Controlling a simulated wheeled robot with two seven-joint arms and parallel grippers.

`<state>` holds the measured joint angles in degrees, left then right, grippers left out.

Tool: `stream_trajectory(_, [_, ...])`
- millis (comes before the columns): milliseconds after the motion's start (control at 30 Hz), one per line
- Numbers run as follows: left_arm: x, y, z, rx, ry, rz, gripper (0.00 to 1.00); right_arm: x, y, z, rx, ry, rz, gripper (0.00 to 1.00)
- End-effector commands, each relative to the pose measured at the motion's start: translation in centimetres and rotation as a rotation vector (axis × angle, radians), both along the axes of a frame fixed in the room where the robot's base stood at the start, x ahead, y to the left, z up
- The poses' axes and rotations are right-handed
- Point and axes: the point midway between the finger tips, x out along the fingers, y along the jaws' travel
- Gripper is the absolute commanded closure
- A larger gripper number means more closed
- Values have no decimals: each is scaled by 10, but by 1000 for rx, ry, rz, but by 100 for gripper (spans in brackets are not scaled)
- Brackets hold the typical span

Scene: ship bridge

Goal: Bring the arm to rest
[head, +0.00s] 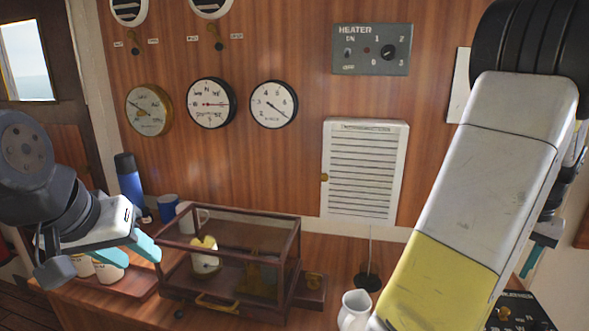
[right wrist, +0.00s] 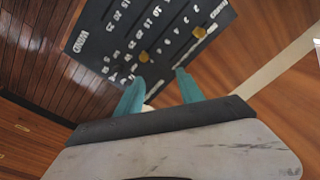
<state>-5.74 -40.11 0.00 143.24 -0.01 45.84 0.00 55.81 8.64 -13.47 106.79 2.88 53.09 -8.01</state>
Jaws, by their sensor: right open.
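My right arm (head: 480,185) stands large across the right side of the head view, raised in front of the wall. Its gripper is mostly hidden behind it; teal parts show at the right edge. In the right wrist view my right gripper (right wrist: 155,82) is open, with nothing seen between its two teal fingers. A dark panel with white lettering (right wrist: 125,30) lies beyond the fingertips. My left gripper (head: 136,252) is at the left, near the left end of a glass display case (head: 230,222). Its teal fingers point right and down; their gap is unclear.
A blue flask (head: 128,182), a blue mug (head: 168,207) and pale cups (head: 108,270) stand near my left gripper. A white jug (head: 355,309) stands close to my right arm.

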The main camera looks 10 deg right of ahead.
Motion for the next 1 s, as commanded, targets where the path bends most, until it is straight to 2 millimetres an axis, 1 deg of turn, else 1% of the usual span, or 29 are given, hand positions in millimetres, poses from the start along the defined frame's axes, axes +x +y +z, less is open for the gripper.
stream_trajectory(33, [0,0,0,0,0,0,60,29,26,15,-14,-32,72,55])
stream_trajectory(67, [0,0,0,0,0,0,60,42,41,22,-20,-49,109,55])
stream_trajectory(100, [0,0,0,0,0,0,60,59,62,32,-30,-71,158,55])
stream_trajectory(167, [0,0,0,0,0,0,60,81,95,46,-43,-106,237,55])
stream_trajectory(200, [0,0,0,0,0,0,60,94,119,55,-51,-129,290,55])
stream_trajectory(267, [0,0,0,0,0,0,60,109,156,67,-63,-164,372,55])
stream_trajectory(300, [0,0,0,0,0,0,60,117,181,76,-71,-189,428,55])
stream_trajectory(367, [0,0,0,0,0,0,60,126,221,87,-82,-228,516,55])
stream_trajectory(400, [0,0,0,0,0,0,60,128,248,94,-90,-254,576,55])
stream_trajectory(467, [0,0,0,0,0,0,60,128,289,103,-100,-295,668,55])
stream_trajectory(500, [0,0,0,0,0,0,60,125,314,108,-108,-323,729,55])
stream_trajectory(567, [0,0,0,0,0,0,60,118,350,114,-118,-363,816,55])
stream_trajectory(600, [0,0,0,0,0,0,60,112,371,116,-124,-388,870,55])
stream_trajectory(700, [0,0,0,0,0,0,60,94,411,119,-138,-443,983,55])
stream_trajectory(800, [0,0,0,0,0,0,60,80,436,119,-148,-482,1061,55])
stream_trajectory(833, [0,0,0,0,0,0,60,77,441,119,-150,-489,1078,55])
stream_trajectory(900, [0,0,0,0,0,0,60,71,449,118,-152,-502,1104,55])
stream_trajectory(1000, [0,0,0,0,0,0,60,68,453,118,-154,-508,1116,55])
